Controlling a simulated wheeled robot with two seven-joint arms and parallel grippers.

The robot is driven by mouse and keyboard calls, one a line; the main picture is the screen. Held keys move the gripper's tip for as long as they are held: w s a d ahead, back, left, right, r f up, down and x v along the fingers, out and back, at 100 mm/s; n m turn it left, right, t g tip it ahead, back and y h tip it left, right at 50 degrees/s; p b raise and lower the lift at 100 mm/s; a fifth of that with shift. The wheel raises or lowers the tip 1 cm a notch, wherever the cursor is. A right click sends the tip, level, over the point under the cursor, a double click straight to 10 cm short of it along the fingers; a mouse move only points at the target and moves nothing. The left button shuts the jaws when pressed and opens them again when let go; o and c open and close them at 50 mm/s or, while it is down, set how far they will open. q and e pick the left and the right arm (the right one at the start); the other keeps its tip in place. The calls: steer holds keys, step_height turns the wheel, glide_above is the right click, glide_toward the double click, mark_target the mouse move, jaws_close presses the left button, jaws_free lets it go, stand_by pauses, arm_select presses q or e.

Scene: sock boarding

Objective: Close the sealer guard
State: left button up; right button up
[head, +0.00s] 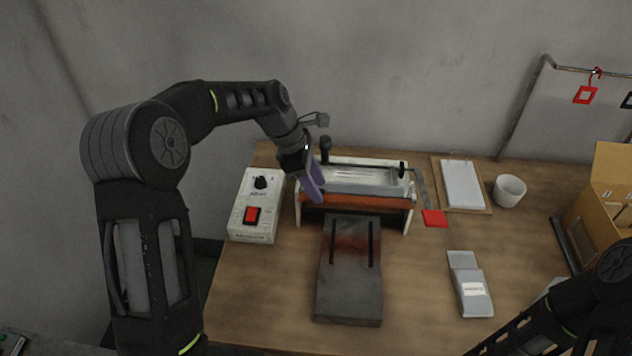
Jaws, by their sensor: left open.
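The sealer (411,212) stands on the table, a white-framed machine with an orange-brown bar (368,203) along its front. A pale, shiny panel (365,178), which looks like the guard, lies across its top; I cannot tell whether it is fully down. A black knob (326,146) stands up at its back left. My left gripper (316,192), with purple-grey fingers, is at the sealer's left end, in front of part of the frame and bar. It is open with nothing seen between the fingers; contact is unclear. Of my right arm only links show at lower right; its gripper is outside the picture.
A white control box (249,229) with a red switch stands left of the sealer. A dark slotted plate (348,290) lies in front. To the right are a red tag (434,218), clipboard (462,184), white cup (508,190), grey packaged sock (471,290) and cardboard box (597,215).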

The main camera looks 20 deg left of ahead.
arm_select(q)
steer(key=shift+c, duration=0.5)
jaws_close()
